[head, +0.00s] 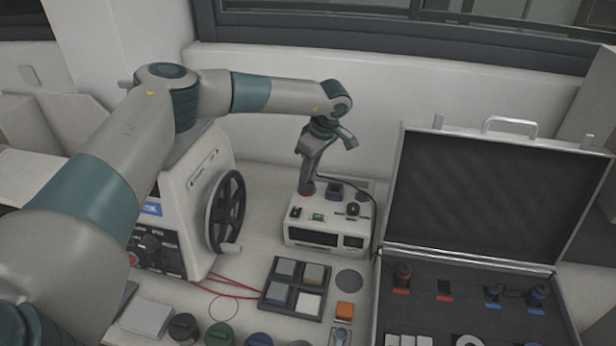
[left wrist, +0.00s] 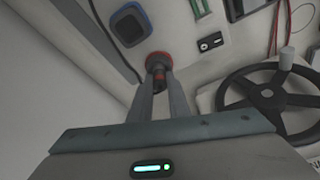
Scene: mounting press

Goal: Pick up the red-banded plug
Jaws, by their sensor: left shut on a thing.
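My left gripper (head: 307,178) reaches down over the back left corner of the white device box (head: 325,236). It is shut on a dark plug with a red band (left wrist: 159,78), which shows between the fingers in the left wrist view. A red ring (left wrist: 157,59) surrounds the plug's end at the box top. I cannot tell whether the plug is fully seated there. My right gripper is not in view.
A blue-rimmed socket (left wrist: 131,24) lies beside the held plug. A black cable (head: 374,205) runs behind the box. The press with its black handwheel (head: 227,211) stands to the left. Blue-marked plugs (head: 537,294) stand in the case. A tray of square pads (head: 268,309) lies in front.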

